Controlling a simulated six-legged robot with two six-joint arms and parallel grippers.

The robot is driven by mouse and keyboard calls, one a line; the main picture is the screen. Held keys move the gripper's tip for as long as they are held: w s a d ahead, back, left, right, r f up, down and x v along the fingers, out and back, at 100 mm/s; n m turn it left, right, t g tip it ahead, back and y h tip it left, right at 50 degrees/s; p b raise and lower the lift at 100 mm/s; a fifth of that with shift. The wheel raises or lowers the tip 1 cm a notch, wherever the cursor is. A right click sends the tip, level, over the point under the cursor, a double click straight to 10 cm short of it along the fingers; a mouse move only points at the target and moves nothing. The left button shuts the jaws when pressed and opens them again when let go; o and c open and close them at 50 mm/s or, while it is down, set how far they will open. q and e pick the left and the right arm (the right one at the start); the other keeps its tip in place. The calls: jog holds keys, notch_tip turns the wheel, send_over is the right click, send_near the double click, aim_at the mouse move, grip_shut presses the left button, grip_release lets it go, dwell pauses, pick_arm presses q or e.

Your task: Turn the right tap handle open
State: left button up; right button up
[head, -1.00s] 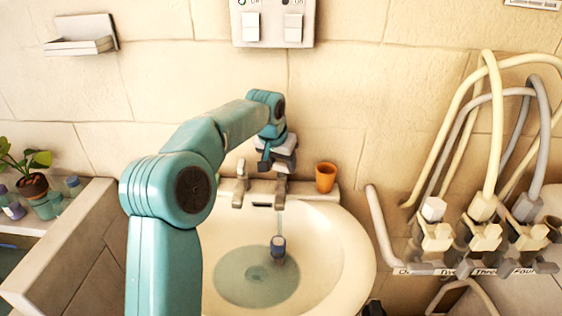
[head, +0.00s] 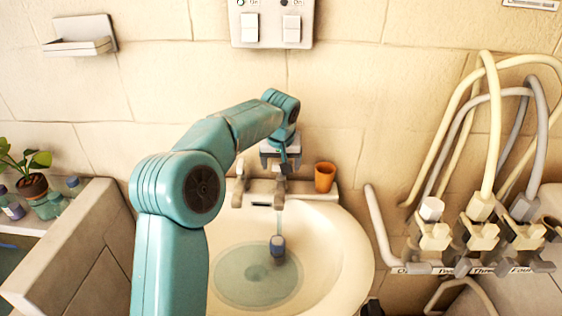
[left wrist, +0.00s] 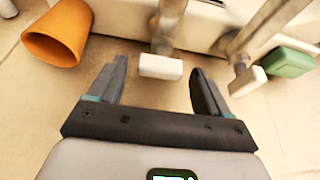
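The right tap (head: 279,190) stands at the back rim of the white basin (head: 340,235). Its white handle (left wrist: 160,66) shows in the left wrist view, between and just beyond my open fingertips, with no clear contact. My left gripper (head: 280,166) is over the right tap, pointing down at it, and is open and empty in the left wrist view (left wrist: 160,77). The left tap (head: 239,188) is beside it, with its own pale handle (left wrist: 248,81) outside my fingers. My right gripper is not in view.
An orange cup (head: 325,177) stands close to the right tap. A green block (left wrist: 290,62) lies near the left tap. A small blue-and-white object (head: 277,246) is in the basin water, below a thin pale line. Hoses and valves (head: 482,235) stand at right.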

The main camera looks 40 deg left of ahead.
pick_arm(q)
jog(key=p+v, duration=0.1)
jog(key=v, duration=1.5)
jog(key=shift+r+p, duration=0.15)
jog(key=shift+p, duration=0.25)
jog(key=shift+s+d, duration=0.1)
